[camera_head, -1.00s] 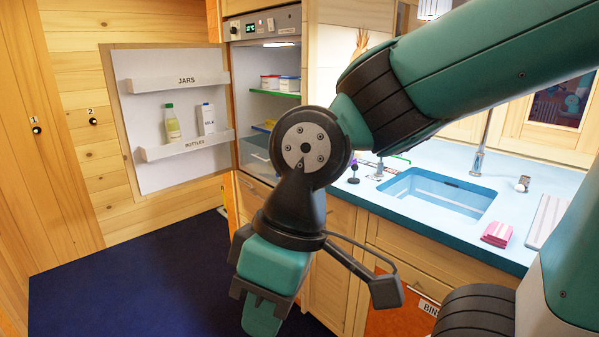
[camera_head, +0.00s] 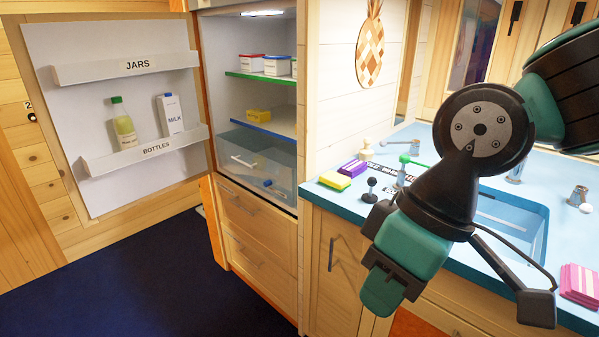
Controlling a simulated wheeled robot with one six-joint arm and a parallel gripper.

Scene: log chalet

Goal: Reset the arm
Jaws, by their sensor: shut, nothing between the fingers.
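My gripper (camera_head: 380,297) hangs at the end of my dark and teal arm, right of the picture's middle. It points down and a little left, in front of the cabinet below the blue counter. Its fingers are shut and I see nothing held between them. My wrist and forearm reach in from the upper right and hide part of the counter and sink.
The open fridge (camera_head: 258,118) stands left of the counter (camera_head: 337,201). Its door (camera_head: 110,40) is swung open, with a bottle (camera_head: 123,124) and a milk carton (camera_head: 171,115) on the lower rack. A sponge (camera_head: 335,181) lies near the counter's edge. The dark floor is clear.

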